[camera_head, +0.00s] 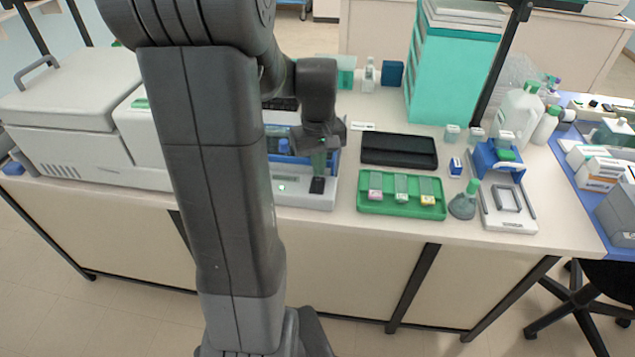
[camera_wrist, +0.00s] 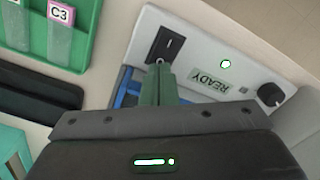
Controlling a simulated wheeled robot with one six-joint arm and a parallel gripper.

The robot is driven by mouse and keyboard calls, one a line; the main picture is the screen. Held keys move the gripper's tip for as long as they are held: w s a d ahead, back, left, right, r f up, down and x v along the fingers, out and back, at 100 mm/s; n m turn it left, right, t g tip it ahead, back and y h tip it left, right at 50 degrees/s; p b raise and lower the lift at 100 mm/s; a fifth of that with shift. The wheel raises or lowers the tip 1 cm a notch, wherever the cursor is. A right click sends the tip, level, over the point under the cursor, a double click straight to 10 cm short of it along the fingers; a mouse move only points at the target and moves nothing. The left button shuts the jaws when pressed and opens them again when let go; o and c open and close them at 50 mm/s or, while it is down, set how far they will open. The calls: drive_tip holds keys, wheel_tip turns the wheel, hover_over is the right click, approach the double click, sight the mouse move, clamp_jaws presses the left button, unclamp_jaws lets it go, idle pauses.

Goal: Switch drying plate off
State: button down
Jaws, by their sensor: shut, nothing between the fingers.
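The drying plate is a white device; its front panel (camera_wrist: 205,42) fills the upper middle of the wrist view, and its front edge (camera_head: 303,202) shows beside my arm in the head view. A black rocker switch (camera_wrist: 166,46) is on the panel, also seen in the head view (camera_head: 317,186). A green light (camera_wrist: 225,64) glows beside a READY label (camera_wrist: 211,82), with a black knob (camera_wrist: 271,94) farther along. My gripper (camera_wrist: 158,70) is shut and empty, its green fingertips at the switch's near end; I cannot tell whether they touch. It also shows in the head view (camera_head: 319,166).
A green tray (camera_head: 402,210) with several slides lies right of the drying plate, with a black case (camera_head: 399,150) behind it. A flask (camera_head: 464,204) and a scale-like device (camera_head: 508,218) stand farther right. A large grey machine (camera_head: 70,110) is on the left.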

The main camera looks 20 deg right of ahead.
drive_tip(key=shift+f+b, duration=0.6)
drive_tip(key=shift+f, duration=0.3)
idle(0.9)
wheel_tip(320, 180, up, 7)
drive_tip(key=p, duration=0.6)
idle(0.5)
